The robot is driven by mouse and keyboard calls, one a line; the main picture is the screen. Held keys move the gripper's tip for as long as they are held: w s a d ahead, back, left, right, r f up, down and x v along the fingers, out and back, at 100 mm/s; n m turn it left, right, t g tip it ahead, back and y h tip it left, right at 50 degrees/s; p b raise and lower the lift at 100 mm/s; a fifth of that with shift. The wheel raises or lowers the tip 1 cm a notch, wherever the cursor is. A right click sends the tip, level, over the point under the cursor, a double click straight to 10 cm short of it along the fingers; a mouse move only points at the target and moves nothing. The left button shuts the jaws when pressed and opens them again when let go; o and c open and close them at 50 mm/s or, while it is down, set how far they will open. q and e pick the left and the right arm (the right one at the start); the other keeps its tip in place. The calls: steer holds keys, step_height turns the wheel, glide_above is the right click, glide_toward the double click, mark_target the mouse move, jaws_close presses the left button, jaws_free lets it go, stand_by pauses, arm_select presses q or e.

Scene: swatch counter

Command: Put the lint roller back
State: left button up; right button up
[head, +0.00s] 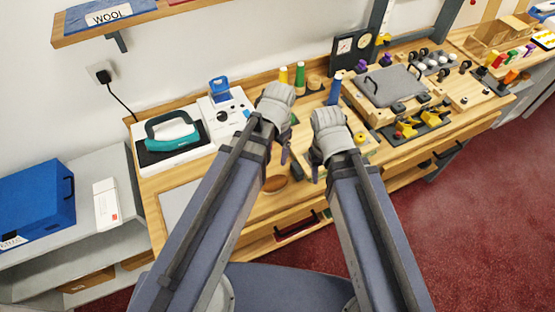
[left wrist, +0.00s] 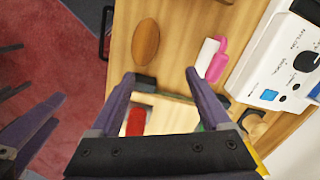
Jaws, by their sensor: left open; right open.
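What looks like the lint roller (left wrist: 212,60), a white roll with a pink handle, lies on the wooden counter beside the white device in the left wrist view. In the head view it is not visible, likely behind my left arm. My left gripper (head: 283,158) is over the counter, fingers apart and empty; its fingertips also show in the left wrist view (left wrist: 160,76), apart from the roller. My right gripper (head: 317,168) is close to its right, open, with nothing seen in it. I cannot make out the roller's holder.
A brown oval wooden piece (left wrist: 146,41) lies near the roller. The white device (head: 226,112) and a teal iron-like tool (head: 172,131) stand at the counter's back left. Green and yellow spools (head: 300,77) stand behind my grippers. A grey pad (head: 388,84) lies further right.

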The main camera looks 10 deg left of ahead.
arm_select(q)
steer(key=s+d+n, duration=0.3)
steer(key=s, duration=0.3)
step_height(320, 180, down, 3)
steer(key=b, duration=0.3)
steer(key=shift+f, duration=0.1)
stand_by(0.7)
